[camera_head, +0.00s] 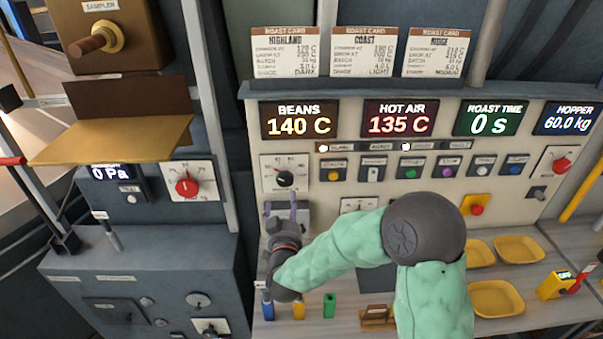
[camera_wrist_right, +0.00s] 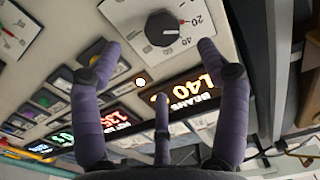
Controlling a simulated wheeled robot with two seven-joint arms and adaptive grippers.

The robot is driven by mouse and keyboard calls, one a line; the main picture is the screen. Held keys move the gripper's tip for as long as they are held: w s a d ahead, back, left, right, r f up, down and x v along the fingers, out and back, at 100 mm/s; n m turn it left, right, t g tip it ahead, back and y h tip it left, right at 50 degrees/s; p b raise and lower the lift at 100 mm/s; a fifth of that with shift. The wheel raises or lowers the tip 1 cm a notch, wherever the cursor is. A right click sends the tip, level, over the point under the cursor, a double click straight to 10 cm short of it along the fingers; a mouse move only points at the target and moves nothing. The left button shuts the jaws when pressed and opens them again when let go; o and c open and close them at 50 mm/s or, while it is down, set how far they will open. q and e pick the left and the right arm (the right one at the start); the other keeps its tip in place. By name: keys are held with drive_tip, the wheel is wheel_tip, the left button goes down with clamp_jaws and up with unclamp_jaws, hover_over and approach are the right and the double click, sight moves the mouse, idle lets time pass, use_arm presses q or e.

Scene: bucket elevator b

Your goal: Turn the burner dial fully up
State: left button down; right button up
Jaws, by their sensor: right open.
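A black round dial (camera_head: 285,178) sits on a white scale plate at the left of the cream control panel, below the BEANS display. Its label is too small to read, so I cannot confirm it is the burner dial. In the right wrist view the dial (camera_wrist_right: 162,28) has a small white mark, with scale numbers 20 and 40 beside it. My right gripper (camera_head: 280,207) is open and empty just below the dial in the head view, its fingers pointing up at the panel. In the wrist view the spread fingers (camera_wrist_right: 157,52) are apart from the dial. My left gripper is not in view.
Displays read BEANS 140 C (camera_head: 299,120), HOT AIR 135 C (camera_head: 399,118) and ROAST TIME 0 s (camera_head: 490,118). A row of buttons lies right of the dial. Red dials stand at left (camera_head: 187,187) and right (camera_head: 561,165). Yellow trays (camera_head: 497,298) and small coloured items are on the counter.

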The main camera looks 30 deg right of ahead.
sight(285, 182)
drive_tip(key=x, duration=1)
drive_tip(key=shift+w+d+r, duration=0.15)
drive_tip(key=shift+w+d, duration=0.05)
drive_tip(key=shift+w, duration=0.15)
